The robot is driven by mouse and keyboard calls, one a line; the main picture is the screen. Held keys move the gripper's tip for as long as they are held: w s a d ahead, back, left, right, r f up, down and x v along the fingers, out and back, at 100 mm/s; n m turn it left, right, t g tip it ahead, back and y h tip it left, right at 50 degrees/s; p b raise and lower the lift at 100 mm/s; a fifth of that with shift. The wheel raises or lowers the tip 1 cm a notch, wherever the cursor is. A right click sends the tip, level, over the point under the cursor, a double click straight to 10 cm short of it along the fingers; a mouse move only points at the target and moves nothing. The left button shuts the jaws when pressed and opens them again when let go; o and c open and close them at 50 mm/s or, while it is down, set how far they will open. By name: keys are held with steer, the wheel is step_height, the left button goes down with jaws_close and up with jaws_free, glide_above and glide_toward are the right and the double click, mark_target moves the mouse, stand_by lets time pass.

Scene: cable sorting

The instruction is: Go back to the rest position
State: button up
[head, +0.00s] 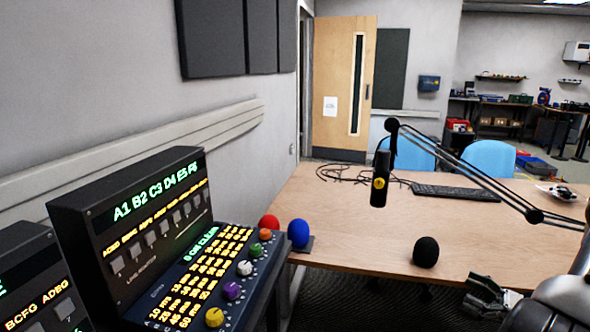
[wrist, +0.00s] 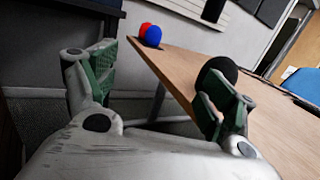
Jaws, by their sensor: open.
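My gripper (head: 490,298) is at the lower right of the head view, off the near edge of the wooden table (head: 330,228). In the wrist view my gripper (wrist: 155,95) shows its two green-padded fingers wide apart with nothing between them. A black foam ball (head: 426,252) sits on the table near its front edge. In the wrist view the black ball (wrist: 217,78) shows behind the right finger, which partly hides it. I cannot tell how far apart they are.
A red ball (head: 269,223) and a blue ball (head: 298,233) are at the table's left end beside a lit control console (head: 150,235). A microphone (head: 380,178) hangs from a boom arm over the table. Cables (head: 345,173) and a keyboard (head: 455,192) lie farther back.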

steer(key=s+a+f+n+g, duration=0.3)
steer(key=s+a+g, duration=0.15)
steer(key=s, duration=0.25)
steer(key=s+r+n+g+h, duration=0.2)
steer(key=s+r+n+g, duration=0.3)
steer(key=r+n+g, duration=0.15)
steer(key=s+a+r+n+g+h, duration=0.1)
steer(key=s+r+n+h, duration=0.1)
steer(key=r+n+h, duration=0.5)
steer(key=s+a+r+n+g+h, duration=0.1)
steer(key=r+n+g+h, duration=0.2)
steer(key=r, duration=0.7)
steer(key=a+r+n+t+h, duration=0.1)
steer(key=a+r+n+t, duration=0.2)
steer(key=r, duration=0.3)
steer(key=s+a+r+n+t+h, duration=0.1)
steer(key=a+r+n+t, duration=0.2)
steer(key=r, duration=0.3)
steer(key=shift+a+t+h, duration=0.4)
steer(key=shift+a+t, duration=0.3)
steer(key=shift+a, duration=0.15)
